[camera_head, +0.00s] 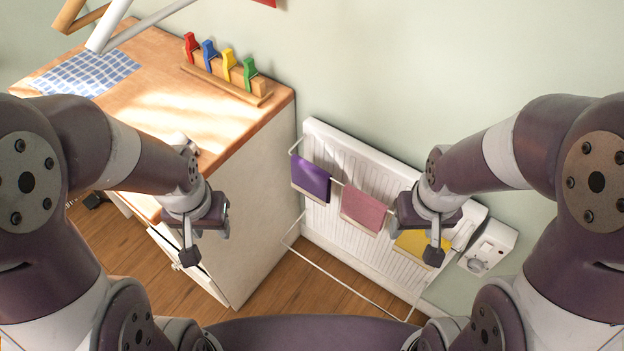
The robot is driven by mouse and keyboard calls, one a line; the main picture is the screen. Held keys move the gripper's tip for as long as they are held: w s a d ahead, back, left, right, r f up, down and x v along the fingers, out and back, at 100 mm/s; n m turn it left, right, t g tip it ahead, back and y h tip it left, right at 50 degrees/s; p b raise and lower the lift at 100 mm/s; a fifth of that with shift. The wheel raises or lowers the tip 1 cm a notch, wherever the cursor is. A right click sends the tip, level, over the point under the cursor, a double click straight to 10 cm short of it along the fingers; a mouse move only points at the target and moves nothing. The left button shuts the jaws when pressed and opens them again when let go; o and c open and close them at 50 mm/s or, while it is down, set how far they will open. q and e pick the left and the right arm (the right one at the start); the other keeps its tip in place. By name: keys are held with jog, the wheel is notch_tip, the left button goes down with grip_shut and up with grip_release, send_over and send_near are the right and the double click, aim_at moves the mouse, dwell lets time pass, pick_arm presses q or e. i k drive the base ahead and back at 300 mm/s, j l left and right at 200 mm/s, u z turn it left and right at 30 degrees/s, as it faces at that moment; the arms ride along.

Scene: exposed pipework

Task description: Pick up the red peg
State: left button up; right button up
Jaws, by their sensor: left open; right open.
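The red peg (190,46) is the leftmost of a row of coloured pegs. It stands upright on a wooden rail (214,80) at the back of the wooden counter. My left gripper (206,243) hangs at the counter's front right edge, well in front of and below the peg, and is open and empty. My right gripper (432,243) is in front of the radiator, far to the right of the peg, and is open and empty.
Blue (209,54), yellow (229,64) and green (250,73) pegs stand right of the red one. A checked cloth (82,73) lies on the counter's left. A radiator (345,160) with a rack of coloured cloths stands on the right. Pale poles (108,25) cross the upper left.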

aim_at(191, 44)
jog(key=k+j, duration=0.15)
jog(key=j, duration=0.2)
jog(key=k+j+z, duration=0.15)
jog(key=j, duration=0.15)
jog(key=k+j, duration=0.1)
jog(key=j, duration=0.25)
jog(key=j+z, duration=0.25)
jog(key=j, duration=0.3)
jog(key=j+z, duration=0.25)
jog(key=j, duration=0.35)
jog(key=k+j+z, duration=0.1)
jog(key=j+z, duration=0.15)
jog(key=j, duration=0.3)
jog(key=k+j+z, duration=0.1)
jog(key=j+z, duration=0.15)
jog(key=j, duration=0.3)
jog(key=i+j+z, duration=0.15)
jog(key=j, duration=0.2)
jog(key=i+j+z, duration=0.15)
jog(key=j, duration=0.25)
jog(key=i+j+z, duration=0.15)
jog(key=j, duration=0.25)
jog(key=i+j+z, duration=0.1)
jog(key=j, duration=0.3)
